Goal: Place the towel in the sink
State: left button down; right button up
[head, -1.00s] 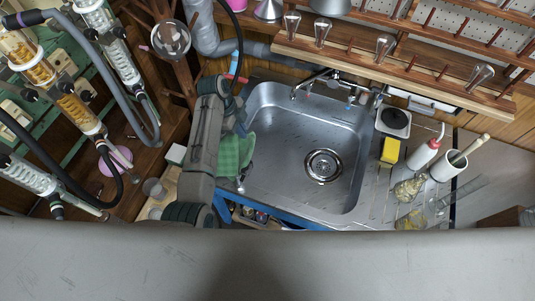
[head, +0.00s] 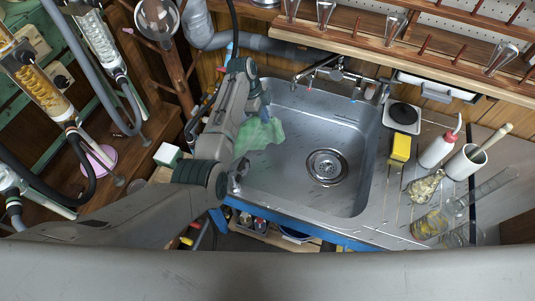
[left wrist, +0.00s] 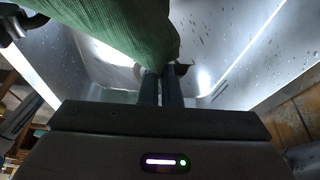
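The green towel (head: 262,133) hangs at the left side of the metal sink (head: 292,187), over the basin. My left gripper (head: 264,100) is at the towel's upper edge, partly hidden by my own arm. In the left wrist view the towel (left wrist: 120,28) fills the upper left, and the gripper's fingers (left wrist: 160,82) are close together with the towel at their tips. The basin walls show around it. Whether the towel's lower edge touches the basin cannot be told. My right gripper is not in view.
The faucet (head: 318,72) stands behind the basin. On the right counter are a yellow sponge (head: 400,148), a wash bottle (head: 437,150), a white cup (head: 465,162) and glassware. A wooden peg rack (head: 420,55) is above. The basin around the drain (head: 326,167) is clear.

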pick_arm(q)
jog(key=shift+a, duration=0.1)
dwell(0.7)
jog(key=w+a+n, duration=0.2)
jog(key=a, duration=0.2)
jog(key=w+a+n+t, duration=0.1)
jog(key=w+a+n, duration=0.1)
jog(key=a, duration=0.2)
jog(key=w+a+n+t, duration=0.1)
jog(key=w+a+n, duration=0.1)
jog(key=w+a, duration=0.1)
jog(key=shift+a+r, duration=0.25)
jog(key=shift+a, duration=0.3)
jog(key=s+d+f, duration=0.4)
jog(key=d+f, duration=0.2)
jog(key=d, duration=0.1)
jog(key=s+d+f, duration=0.4)
jog(key=d+f, duration=0.3)
jog(key=s+d+f, duration=0.5)
jog(key=d+f, duration=0.1)
jog(key=shift+d+f, duration=0.15)
jog(key=shift+d, duration=0.25)
jog(key=c, duration=1.2)
grip_release()
